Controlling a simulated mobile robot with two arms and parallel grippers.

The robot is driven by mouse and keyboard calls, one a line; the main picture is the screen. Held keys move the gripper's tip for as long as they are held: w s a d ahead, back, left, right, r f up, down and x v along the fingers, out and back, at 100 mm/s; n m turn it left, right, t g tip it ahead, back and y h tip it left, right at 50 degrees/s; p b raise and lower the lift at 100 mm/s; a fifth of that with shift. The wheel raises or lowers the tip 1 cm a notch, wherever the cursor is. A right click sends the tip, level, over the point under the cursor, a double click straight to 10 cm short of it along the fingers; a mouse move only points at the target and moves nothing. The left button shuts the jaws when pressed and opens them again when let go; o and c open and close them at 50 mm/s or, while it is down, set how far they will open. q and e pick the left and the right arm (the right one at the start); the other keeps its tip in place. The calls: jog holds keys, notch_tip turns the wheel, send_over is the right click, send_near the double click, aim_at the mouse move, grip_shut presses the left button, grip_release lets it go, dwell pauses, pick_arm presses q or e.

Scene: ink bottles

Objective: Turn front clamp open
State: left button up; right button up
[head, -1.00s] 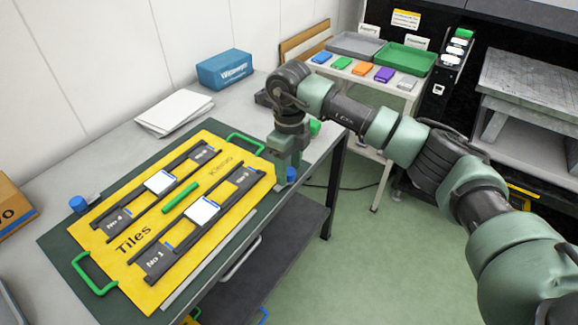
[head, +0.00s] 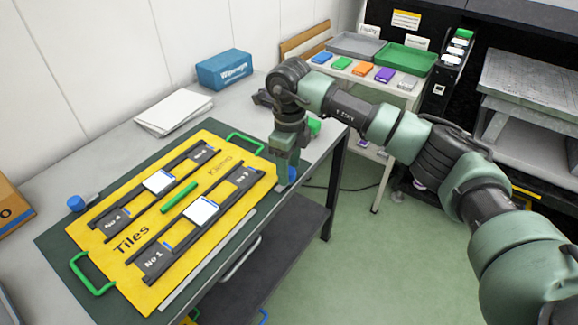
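A yellow tile board (head: 215,235) marked "Tiles" lies on a dark green mat on the grey bench. One blue clamp knob (head: 76,202) stands at the board's left edge. Another blue part (head: 292,175), which looks like a second clamp knob, shows at the board's right corner near the bench's front edge. My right gripper (head: 287,172) points down right at this blue part and covers most of it. The fingers are hidden or too small to tell whether they are open or touching it. My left gripper is out of view.
Green handles (head: 92,274) sit at the board's ends. White papers (head: 174,112) and a blue wipes box (head: 224,69) lie behind. A green part (head: 314,126) shows beside my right wrist. A side table holds trays (head: 407,59) and coloured blocks. Green floor is clear in front.

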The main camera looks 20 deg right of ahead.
notch_tip(320, 180, up, 8)
jog(key=shift+f+b, duration=0.1)
jog(key=shift+b, duration=0.4)
dwell(0.5)
